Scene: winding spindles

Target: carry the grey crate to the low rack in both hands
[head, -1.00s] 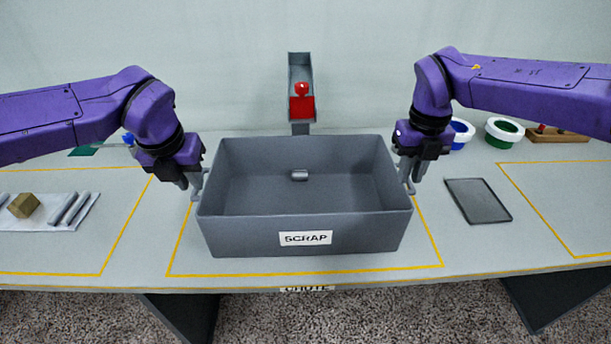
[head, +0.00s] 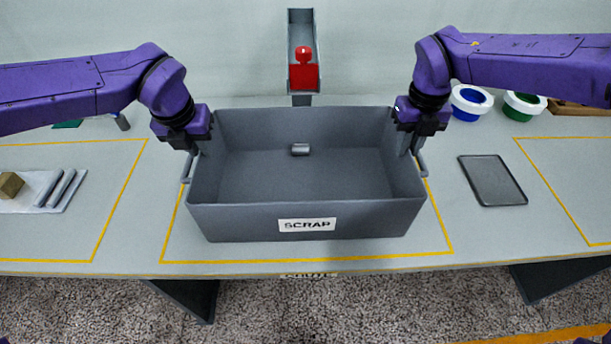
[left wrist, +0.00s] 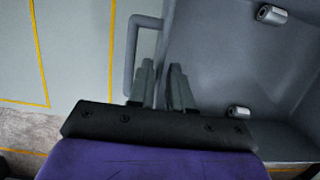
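The grey crate (head: 256,222), labelled SCRAP, stands on the table inside a yellow outline. It also shows in the left wrist view (left wrist: 215,60). One small grey cylinder (head: 300,149) shows inside from the head; the left wrist view shows two. My left gripper (head: 194,150) is at the crate's left side wall. In the left wrist view its fingers (left wrist: 163,82) are apart, one on each side of the wall, beside the handle (left wrist: 133,55). My right gripper (head: 410,140) is at the right side wall, near that handle (head: 421,166). Contact with the walls is unclear. No low rack shows.
A grey chute with a red block (head: 304,76) stands behind the crate. A dark flat tray (head: 493,181) lies to the right, with blue (head: 471,100) and green (head: 524,104) tubs behind it. Grey rods and a brownish block (head: 11,185) lie at left.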

